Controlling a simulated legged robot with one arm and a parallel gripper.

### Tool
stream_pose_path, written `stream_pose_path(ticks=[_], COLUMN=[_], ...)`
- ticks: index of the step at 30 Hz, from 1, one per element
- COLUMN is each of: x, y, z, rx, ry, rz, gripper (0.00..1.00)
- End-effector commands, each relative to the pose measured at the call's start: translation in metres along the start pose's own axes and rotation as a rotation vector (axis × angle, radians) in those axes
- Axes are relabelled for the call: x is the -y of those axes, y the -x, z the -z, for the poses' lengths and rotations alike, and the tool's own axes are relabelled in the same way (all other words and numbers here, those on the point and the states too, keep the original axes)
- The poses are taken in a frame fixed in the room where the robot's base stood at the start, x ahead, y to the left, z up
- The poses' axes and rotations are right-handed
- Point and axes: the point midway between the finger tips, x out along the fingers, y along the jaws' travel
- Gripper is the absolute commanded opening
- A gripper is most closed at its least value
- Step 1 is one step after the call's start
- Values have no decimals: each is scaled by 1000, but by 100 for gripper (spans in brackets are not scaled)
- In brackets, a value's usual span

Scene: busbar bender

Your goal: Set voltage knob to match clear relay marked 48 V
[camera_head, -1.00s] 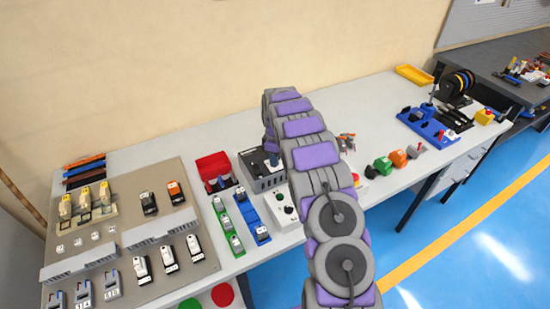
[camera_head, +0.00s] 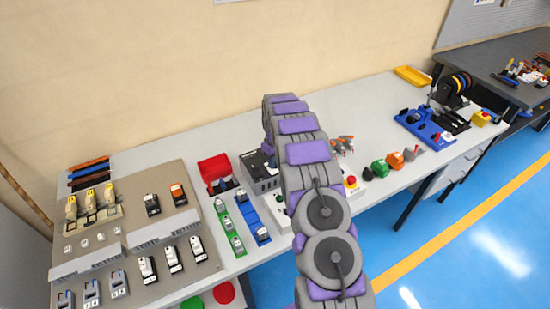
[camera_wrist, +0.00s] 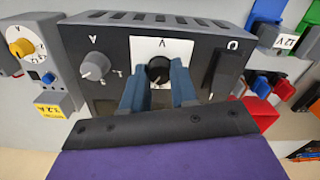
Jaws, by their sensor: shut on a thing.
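In the wrist view, the black voltage knob (camera_wrist: 158,69) sits on a white panel marked V on a dark power supply (camera_wrist: 120,48). My gripper (camera_wrist: 158,84) is shut on this knob, with one blue finger on each side. The fingers hide part of the knob and panel, and I cannot read the setting. In the head view, the power supply (camera_head: 262,176) is partly behind my arm, and my gripper is hidden. Small relays stand on a green rail (camera_head: 229,237) and a blue rail (camera_head: 250,216). Which one is the clear 48 V relay is too small to tell.
In the wrist view, a grey knob (camera_wrist: 95,65) marked A and a black switch (camera_wrist: 226,70) flank the voltage knob. A box with a yellow knob (camera_wrist: 21,48) stands at left. A red bin (camera_head: 214,167) stands near the rails. The table's back middle is clear.

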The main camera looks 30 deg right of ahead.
Motion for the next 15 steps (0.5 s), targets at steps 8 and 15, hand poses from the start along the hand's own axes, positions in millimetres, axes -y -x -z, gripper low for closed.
stream_pose_path(ticks=[8,15], x=[0,-1], y=[3,4], z=[1,2], rx=[-4,-7], ry=[-245,-409], rz=[-2,-2], gripper=[0,0])
